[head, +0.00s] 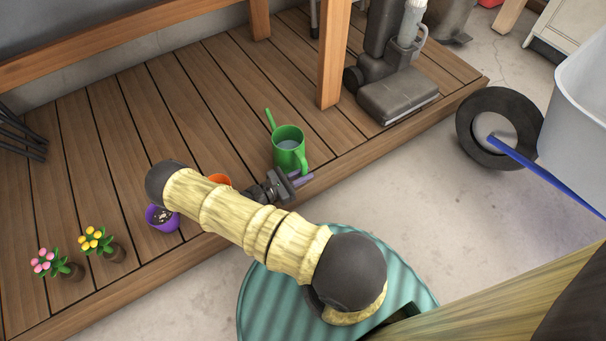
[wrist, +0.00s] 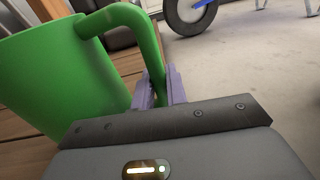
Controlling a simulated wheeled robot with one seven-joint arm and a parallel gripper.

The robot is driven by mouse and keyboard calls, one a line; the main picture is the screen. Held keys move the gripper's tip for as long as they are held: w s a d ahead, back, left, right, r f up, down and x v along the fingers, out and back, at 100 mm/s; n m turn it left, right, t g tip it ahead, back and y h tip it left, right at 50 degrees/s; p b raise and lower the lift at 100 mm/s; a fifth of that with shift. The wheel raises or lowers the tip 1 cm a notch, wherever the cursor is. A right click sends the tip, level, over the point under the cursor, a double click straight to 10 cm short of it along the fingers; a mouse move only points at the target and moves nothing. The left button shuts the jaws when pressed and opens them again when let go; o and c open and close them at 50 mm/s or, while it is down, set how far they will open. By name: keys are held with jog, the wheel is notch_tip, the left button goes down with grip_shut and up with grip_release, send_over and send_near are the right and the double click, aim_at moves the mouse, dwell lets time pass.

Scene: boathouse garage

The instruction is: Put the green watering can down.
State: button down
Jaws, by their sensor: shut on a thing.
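The green watering can (head: 289,148) is upright at the front edge of the wooden deck in the head view, its spout pointing away to the upper left. I cannot tell whether its base touches the deck. My gripper (head: 297,181) is at the can's near side, with its purple fingers at the handle. In the wrist view the can (wrist: 60,75) fills the left side, and my gripper (wrist: 161,88) is shut on its curved handle. My arm hides part of the deck in front of the can.
An orange pot (head: 219,180) and a purple pot (head: 161,218) stand on the deck (head: 110,130) to the left, with pink flowers (head: 43,262) and yellow flowers (head: 95,239) beyond them. A wooden post (head: 334,55) and a grey vacuum cleaner (head: 397,92) stand behind and right. A wheelbarrow wheel (head: 468,128) is at right.

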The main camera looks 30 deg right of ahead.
jog(key=c, duration=1.4)
grip_release()
jog(key=shift+o, duration=0.4)
jog(key=shift+f, duration=0.15)
jog(key=c, duration=0.4)
jog(key=shift+a, duration=0.8)
jog(key=shift+a, duration=0.1)
